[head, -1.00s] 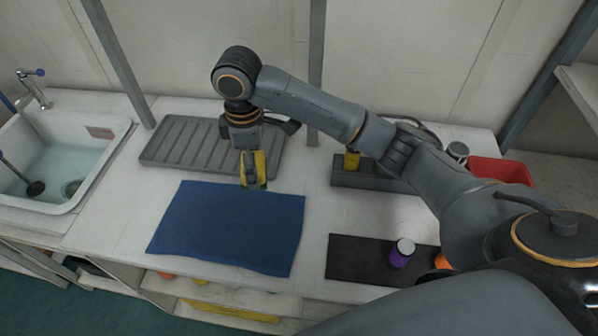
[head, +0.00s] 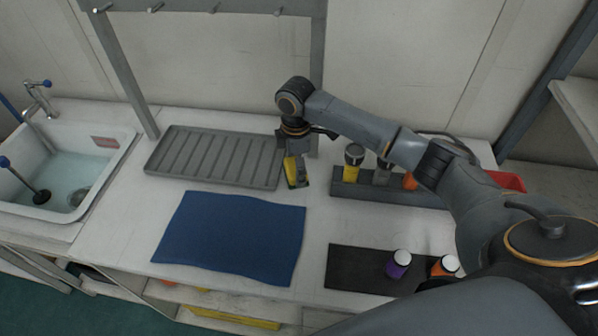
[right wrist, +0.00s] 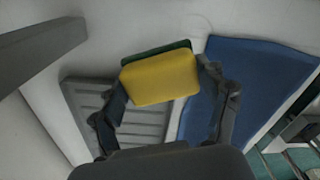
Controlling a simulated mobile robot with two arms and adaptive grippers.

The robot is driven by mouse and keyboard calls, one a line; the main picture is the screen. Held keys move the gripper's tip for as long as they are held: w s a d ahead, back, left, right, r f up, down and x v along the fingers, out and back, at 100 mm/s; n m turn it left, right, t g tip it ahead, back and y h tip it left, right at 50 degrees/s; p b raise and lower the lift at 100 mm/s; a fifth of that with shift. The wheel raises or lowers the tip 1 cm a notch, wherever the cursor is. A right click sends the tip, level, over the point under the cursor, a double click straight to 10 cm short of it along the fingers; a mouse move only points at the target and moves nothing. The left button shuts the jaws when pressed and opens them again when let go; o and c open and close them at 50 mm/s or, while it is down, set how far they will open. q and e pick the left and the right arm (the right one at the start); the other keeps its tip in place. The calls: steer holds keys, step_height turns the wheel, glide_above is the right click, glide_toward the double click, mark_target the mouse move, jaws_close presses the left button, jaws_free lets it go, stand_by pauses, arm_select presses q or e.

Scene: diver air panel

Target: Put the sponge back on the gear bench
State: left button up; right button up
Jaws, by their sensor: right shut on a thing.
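The sponge (right wrist: 160,78) is yellow with a dark green layer, seen in the right wrist view between my fingers. My right gripper (head: 297,178) is shut on it. In the head view the sponge (head: 291,170) shows as a yellow strip at the gripper, just right of the grey ribbed tray, over the white bench (head: 330,215). I cannot tell whether the sponge touches the bench top. My left gripper is not in view.
A grey ribbed tray (head: 215,158) and a blue mat (head: 230,238) lie left of the gripper. A rack (head: 345,190) with several bottles stands to the right. A black mat (head: 350,270) bears purple and orange bottles. A sink (head: 60,180) is at far left.

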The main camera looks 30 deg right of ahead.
steer(key=f, duration=0.1)
steer(key=d+f, duration=0.1)
steer(key=f, duration=0.1)
steer(key=shift+f, duration=0.5)
steer(key=o, duration=1.1)
steer(key=shift+f, duration=0.15)
step_height(320, 180, up, 12)
steer(key=shift+r+b, duration=0.2)
steer(key=shift+b, duration=0.35)
